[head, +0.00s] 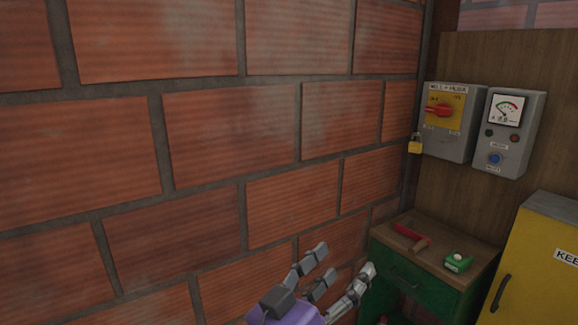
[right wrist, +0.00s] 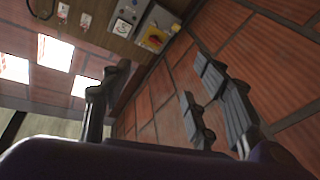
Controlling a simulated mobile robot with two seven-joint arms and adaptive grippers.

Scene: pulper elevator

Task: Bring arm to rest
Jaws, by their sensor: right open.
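My right gripper (head: 343,268) is at the bottom centre of the head view, in front of the brick wall and left of the green cabinet. Its fingers are spread apart with nothing between them. In the right wrist view the gripper (right wrist: 150,88) also shows spread, empty fingers, with wall and ceiling behind. It appears to touch nothing. My left gripper is in neither view.
A switch box (head: 447,121) with a red knob, a yellow padlock (head: 415,145) and a meter box (head: 509,133) are on a wooden panel. Below, a green cabinet (head: 415,284) bears a red tool (head: 410,236) and green box (head: 458,262). A yellow cabinet (head: 540,262) stands right.

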